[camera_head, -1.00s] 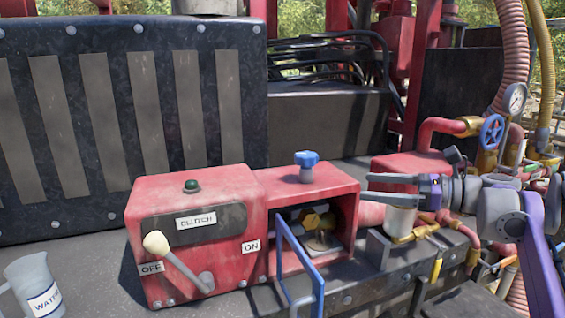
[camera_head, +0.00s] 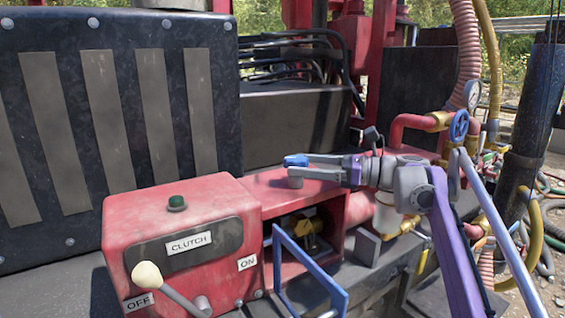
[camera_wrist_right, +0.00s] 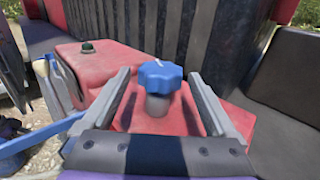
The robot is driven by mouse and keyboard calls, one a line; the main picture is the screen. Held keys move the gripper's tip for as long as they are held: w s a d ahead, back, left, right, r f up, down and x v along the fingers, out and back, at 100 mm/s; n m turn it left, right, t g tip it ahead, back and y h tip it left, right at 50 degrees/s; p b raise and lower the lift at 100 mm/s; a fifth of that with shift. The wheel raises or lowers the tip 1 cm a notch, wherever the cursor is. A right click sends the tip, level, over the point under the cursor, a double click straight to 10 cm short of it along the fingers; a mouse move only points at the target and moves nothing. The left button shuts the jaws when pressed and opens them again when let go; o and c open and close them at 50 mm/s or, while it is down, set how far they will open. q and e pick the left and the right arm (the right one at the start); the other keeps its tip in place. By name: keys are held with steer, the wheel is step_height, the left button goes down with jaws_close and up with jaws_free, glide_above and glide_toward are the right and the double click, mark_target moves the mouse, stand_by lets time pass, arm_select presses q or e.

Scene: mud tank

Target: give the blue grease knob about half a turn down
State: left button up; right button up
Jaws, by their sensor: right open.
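The blue grease knob (camera_head: 296,160) is a lobed knob on a short grey stem, standing upright on top of the red box (camera_head: 270,187). In the right wrist view the knob (camera_wrist_right: 160,76) sits between the two open fingers, with a gap on each side. My right gripper (camera_head: 298,169) reaches in from the right at knob height, and its fingers partly cover the knob in the head view. It is open and holds nothing. My left gripper is not in view.
The red clutch box (camera_head: 180,240) with a green button (camera_head: 177,203) and a white-knobbed lever (camera_head: 147,275) stands left of the knob. A blue frame (camera_head: 305,270) stands in front. Red pipes and a blue valve wheel (camera_head: 459,126) are at the right.

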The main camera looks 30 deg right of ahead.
steer(key=x, duration=0.5)
steer(key=c, duration=1.4)
steer(key=shift+o, duration=0.2)
steer(key=shift+m+t+h, duration=0.4)
steer(key=shift+t, duration=0.1)
